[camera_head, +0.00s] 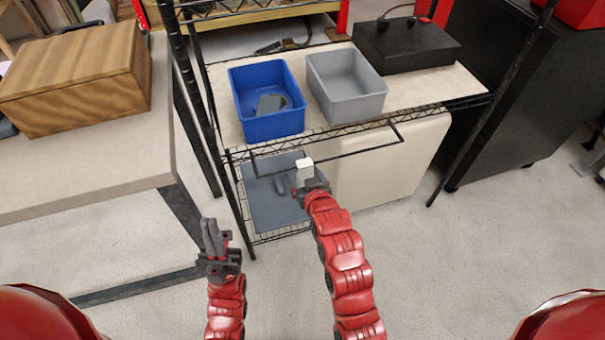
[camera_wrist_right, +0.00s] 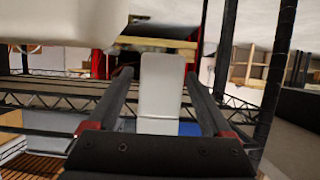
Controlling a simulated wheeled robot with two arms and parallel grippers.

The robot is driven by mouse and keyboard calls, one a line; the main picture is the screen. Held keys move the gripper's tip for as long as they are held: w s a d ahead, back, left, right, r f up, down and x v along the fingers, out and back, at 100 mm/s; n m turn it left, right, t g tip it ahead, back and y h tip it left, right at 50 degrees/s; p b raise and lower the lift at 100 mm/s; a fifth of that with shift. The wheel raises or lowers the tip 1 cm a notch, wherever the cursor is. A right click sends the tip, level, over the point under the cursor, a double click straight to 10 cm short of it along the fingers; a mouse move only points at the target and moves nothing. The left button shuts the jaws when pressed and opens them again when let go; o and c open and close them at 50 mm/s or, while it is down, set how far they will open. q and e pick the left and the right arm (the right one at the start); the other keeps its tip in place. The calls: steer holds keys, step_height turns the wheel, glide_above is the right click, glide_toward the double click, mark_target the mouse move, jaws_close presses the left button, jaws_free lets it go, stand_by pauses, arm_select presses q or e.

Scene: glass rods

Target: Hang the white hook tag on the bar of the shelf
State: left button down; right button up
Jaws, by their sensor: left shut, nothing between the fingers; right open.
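The white hook tag (camera_head: 304,169) is a small pale block at the tip of my right arm, at the front of the shelf. In the right wrist view it (camera_wrist_right: 162,88) stands between the two fingers. My right gripper (camera_head: 301,185) is open around the tag; its fingers (camera_wrist_right: 160,76) lie either side. The thin black bar (camera_head: 350,152) juts out along the shelf's front edge. The tag's top overlaps the bar in the head view; I cannot tell whether its hook is over it. My left gripper (camera_head: 213,232) is shut and empty, pointing up, left of the shelf.
A blue bin (camera_head: 270,122) holding a grey piece and a grey bin (camera_head: 347,85) stand on the shelf board (camera_head: 440,88). A table (camera_head: 90,165) with a wooden box (camera_head: 80,80) stands left.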

steer(key=p+v, duration=0.7)
steer(key=v, duration=1)
steer(key=shift+p, duration=0.35)
steer(key=shift+s+r, duration=0.1)
steer(key=shift+r, duration=0.05)
